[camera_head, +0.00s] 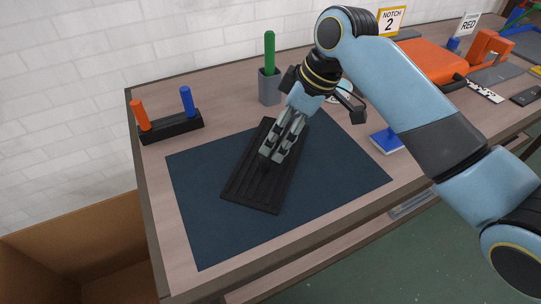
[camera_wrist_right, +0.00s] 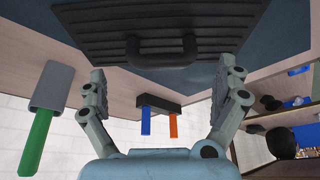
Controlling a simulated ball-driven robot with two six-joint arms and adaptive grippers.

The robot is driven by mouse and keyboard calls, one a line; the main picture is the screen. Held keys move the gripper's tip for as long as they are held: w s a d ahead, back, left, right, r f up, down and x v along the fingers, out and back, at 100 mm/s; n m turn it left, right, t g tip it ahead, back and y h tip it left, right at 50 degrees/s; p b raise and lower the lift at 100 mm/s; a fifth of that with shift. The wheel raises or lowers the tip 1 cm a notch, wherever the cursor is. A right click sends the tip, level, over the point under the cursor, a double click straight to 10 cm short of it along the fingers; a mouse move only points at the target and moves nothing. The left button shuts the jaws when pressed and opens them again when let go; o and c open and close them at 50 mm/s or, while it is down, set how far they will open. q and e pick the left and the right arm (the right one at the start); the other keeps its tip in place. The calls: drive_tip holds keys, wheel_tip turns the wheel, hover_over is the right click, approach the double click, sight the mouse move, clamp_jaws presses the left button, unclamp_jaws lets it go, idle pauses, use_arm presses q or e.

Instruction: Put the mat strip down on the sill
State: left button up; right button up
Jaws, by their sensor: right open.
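The mat strip, a black ribbed rectangular piece (camera_head: 252,185), lies flat on a dark blue mat (camera_head: 335,180) on the table. In the right wrist view the strip (camera_wrist_right: 100,22) fills the top, with a raised bar handle (camera_wrist_right: 162,48) in its middle. My right gripper (camera_head: 275,158) points down over the strip. In the wrist view my right gripper (camera_wrist_right: 167,80) is open, its fingers apart on either side of the handle's line. Whether the fingers touch the handle cannot be told. Nothing is clearly recognisable as the sill. My left gripper is not in view.
A black block (camera_head: 172,127) with orange and blue pegs stands at the back left. A grey holder (camera_head: 269,87) with a green rod is behind the strip. A blue-and-white block (camera_head: 386,140) lies to the right. An open cardboard box (camera_head: 80,240) stands at the lower left.

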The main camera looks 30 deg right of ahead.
drive_tip(key=x, duration=0.5)
drive_tip(key=shift+w+a+r, duration=0.1)
drive_tip(key=shift+w+a, duration=0.15)
drive_tip(key=shift+a, duration=0.1)
drive_tip(key=shift+r, duration=0.1)
drive_tip(key=c, duration=1.3)
